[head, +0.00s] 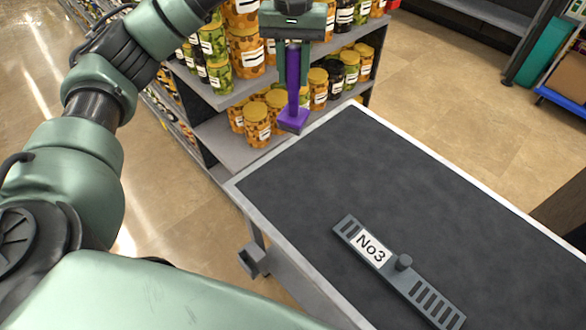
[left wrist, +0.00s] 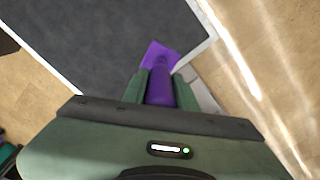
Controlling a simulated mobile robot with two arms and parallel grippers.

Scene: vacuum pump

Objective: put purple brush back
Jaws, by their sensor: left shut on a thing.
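The purple brush (head: 293,75) hangs upright in my left gripper (head: 292,50), its handle up and its wide purple end (head: 293,120) down. In the head view it shows in front of the jar shelves, beyond the table's far left corner. In the left wrist view the brush (left wrist: 161,88) sits between both fingers of the left gripper (left wrist: 160,90), with its wide end over or near the table's pale edge. A grey holder marked No3 (head: 400,272) lies on the table, with a small round knob. My right gripper is not in view.
The dark table top (head: 330,180) has a pale raised rim and is clear apart from the holder. Shelves with several jars (head: 258,125) stand behind the table's far left corner. Tiled floor (head: 480,100) is open beyond the table.

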